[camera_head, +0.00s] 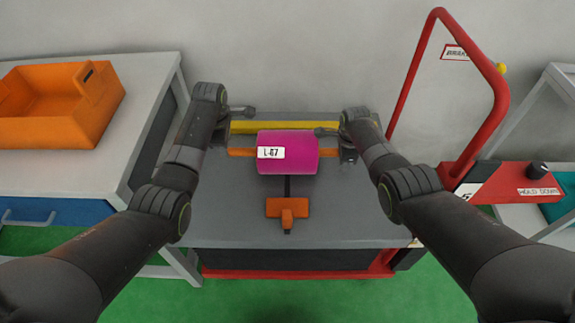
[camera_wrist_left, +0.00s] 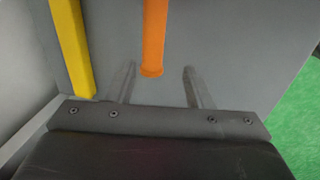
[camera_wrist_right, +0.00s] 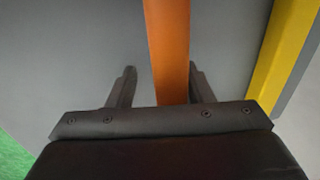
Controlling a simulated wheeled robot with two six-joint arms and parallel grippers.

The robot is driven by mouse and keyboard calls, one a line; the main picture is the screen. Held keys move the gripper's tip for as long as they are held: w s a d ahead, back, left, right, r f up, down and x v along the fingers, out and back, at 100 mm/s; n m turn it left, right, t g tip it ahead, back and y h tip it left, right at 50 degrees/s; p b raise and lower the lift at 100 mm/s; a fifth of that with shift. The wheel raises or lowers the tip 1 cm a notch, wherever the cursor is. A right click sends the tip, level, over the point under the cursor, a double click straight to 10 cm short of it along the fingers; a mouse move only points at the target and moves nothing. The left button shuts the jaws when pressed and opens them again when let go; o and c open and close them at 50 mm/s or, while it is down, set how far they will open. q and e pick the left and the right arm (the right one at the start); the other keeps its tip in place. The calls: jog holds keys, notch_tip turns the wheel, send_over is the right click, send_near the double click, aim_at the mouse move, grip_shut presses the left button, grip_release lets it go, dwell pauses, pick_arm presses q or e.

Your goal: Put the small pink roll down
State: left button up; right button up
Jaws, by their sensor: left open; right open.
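The pink roll (camera_head: 300,165) has a white label that seems to read L-67. It lies level around an orange bar (camera_head: 242,153), which sticks out at both sides. My left gripper (camera_head: 236,131) is open by the bar's left end. In the left wrist view the bar's rounded end (camera_wrist_left: 152,68) shows between the open fingers (camera_wrist_left: 158,75), apart from both. My right gripper (camera_head: 333,142) is open by the bar's right end. In the right wrist view the bar (camera_wrist_right: 168,50) runs between the open fingers (camera_wrist_right: 163,75), closer to the right one. Neither gripper touches the roll.
A yellow bar (camera_head: 270,127) runs behind the roll on the grey table (camera_head: 225,215). An orange bracket (camera_head: 287,208) stands in front. A red lever frame (camera_head: 437,12) rises at right. An orange crate (camera_head: 50,130) sits on the left bench. The table's front is largely clear.

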jog(key=shift+r, duration=0.1)
pick_arm(q)
jog(key=shift+s+r, duration=0.2)
jog(key=shift+r, duration=1.1)
jog(key=shift+s+r, duration=0.15)
jog(key=shift+r, duration=1.15)
pick_arm(e)
notch_tip(320, 180, up, 12)
jog(key=s, duration=0.2)
jog(key=shift+f, duration=0.2)
